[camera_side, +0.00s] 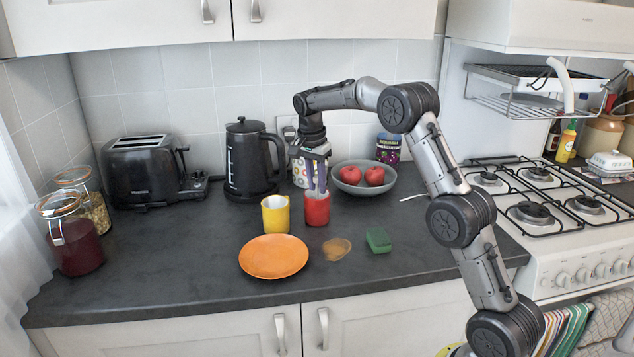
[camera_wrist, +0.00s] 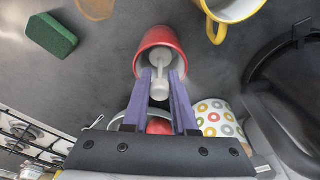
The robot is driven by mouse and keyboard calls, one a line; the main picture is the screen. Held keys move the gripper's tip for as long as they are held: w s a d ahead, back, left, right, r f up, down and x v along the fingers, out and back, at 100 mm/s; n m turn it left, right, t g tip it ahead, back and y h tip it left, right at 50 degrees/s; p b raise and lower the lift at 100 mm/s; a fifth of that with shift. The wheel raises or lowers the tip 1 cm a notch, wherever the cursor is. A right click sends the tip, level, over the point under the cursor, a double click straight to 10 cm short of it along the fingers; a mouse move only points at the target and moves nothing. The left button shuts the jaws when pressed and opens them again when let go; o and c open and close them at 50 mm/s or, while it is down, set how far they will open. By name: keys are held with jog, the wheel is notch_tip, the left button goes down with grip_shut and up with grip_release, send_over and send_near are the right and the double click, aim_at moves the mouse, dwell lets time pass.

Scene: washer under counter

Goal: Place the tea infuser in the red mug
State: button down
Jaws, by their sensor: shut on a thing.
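The red mug (camera_side: 317,211) stands upright on the counter, right of the yellow mug. It also shows in the wrist view (camera_wrist: 158,37), with its mouth towards my fingers. My gripper (camera_side: 317,187) is directly above the red mug, fingers pointing down. In the wrist view its purple fingers (camera_wrist: 161,86) are shut on the white tea infuser (camera_wrist: 160,88). One end of the infuser lies within the outline of the mug's mouth; how deep it reaches cannot be told. In the side view the infuser is hidden by the fingers.
A yellow mug (camera_side: 275,214) stands close on the left. An orange plate (camera_side: 273,257), a brown spill (camera_side: 337,249) and a green sponge (camera_side: 378,240) lie in front. Behind are a black kettle (camera_side: 251,160), a patterned canister (camera_wrist: 222,118) and a grey bowl (camera_side: 364,190) of red fruit.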

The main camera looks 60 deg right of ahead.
jog(key=c, duration=0.7)
grip_release()
jog(key=shift+r, duration=0.1)
notch_tip(320, 180, up, 11)
jog(key=a, duration=0.2)
jog(key=s+a+r+n+t, duration=0.2)
jog(key=s+a+r+n, duration=0.35)
jog(key=s+a, duration=0.2)
jog(key=s+a+f+n+t+y, duration=0.15)
jog(key=s+a+n, duration=0.3)
jog(key=s, duration=0.45)
jog(key=s+a+f+n+t+h, duration=0.1)
jog(key=s+a+f+n, duration=0.1)
jog(key=s+a+n, duration=0.45)
jog(key=s+a+f+n+t+y, duration=0.1)
jog(key=s+f, duration=0.6)
jog(key=s, duration=0.3)
jog(key=shift+s+a, duration=0.2)
jog(key=shift+a, duration=0.1)
jog(key=shift+n, duration=0.25)
